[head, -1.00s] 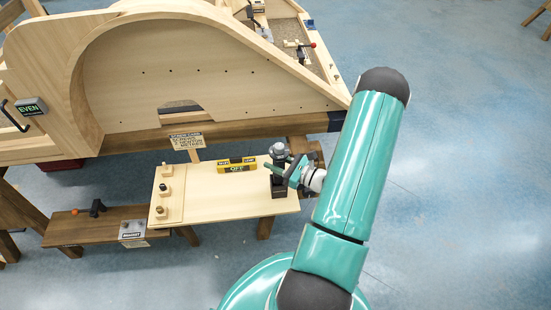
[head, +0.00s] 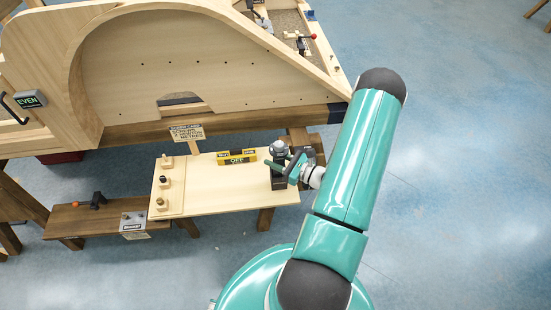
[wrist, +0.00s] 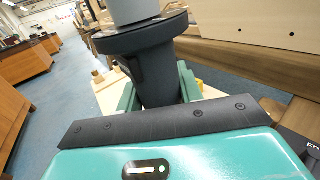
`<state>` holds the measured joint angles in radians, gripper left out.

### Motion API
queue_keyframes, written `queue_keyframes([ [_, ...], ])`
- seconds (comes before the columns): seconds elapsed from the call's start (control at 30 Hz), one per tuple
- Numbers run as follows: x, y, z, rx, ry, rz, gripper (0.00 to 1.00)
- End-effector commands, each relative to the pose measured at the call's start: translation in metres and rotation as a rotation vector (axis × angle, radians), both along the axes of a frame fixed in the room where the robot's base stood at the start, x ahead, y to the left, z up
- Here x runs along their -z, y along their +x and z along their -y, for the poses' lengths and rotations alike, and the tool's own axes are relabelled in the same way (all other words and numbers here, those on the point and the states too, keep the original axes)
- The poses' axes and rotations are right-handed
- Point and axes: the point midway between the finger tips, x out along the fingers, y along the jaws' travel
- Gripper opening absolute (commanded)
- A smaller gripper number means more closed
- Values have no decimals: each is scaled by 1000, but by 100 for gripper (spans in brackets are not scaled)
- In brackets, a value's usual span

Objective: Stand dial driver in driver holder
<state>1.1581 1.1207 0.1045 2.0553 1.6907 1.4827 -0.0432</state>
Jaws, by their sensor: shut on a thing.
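The dial driver (head: 278,147) has a round grey top and a dark body, and it stands roughly upright at the right end of a pale wooden bench. My gripper (head: 297,168) reaches it from the right and is shut on its dark body. In the wrist view the dark body (wrist: 155,75) sits between the teal fingers, with a wide collar and grey upper part above. A black block-like shape (head: 279,182) lies directly below the driver in the head view. It may be the driver holder, but I cannot tell whether the driver is inside it or above it.
A yellow level-like box (head: 236,156) lies at the bench's back edge, near a sign (head: 187,132). Small wooden blocks (head: 165,182) line the bench's left end. A large wooden frame (head: 170,70) rises behind. The middle of the pale bench (head: 220,190) is clear.

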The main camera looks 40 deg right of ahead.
Motion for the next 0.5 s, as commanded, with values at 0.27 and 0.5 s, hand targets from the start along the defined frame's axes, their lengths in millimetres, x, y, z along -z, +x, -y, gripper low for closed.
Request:
queue_keyframes([
  [0.27,2,0,0,0,1,2,7],
  [0.5,6,0,0,0,0,2,7],
])
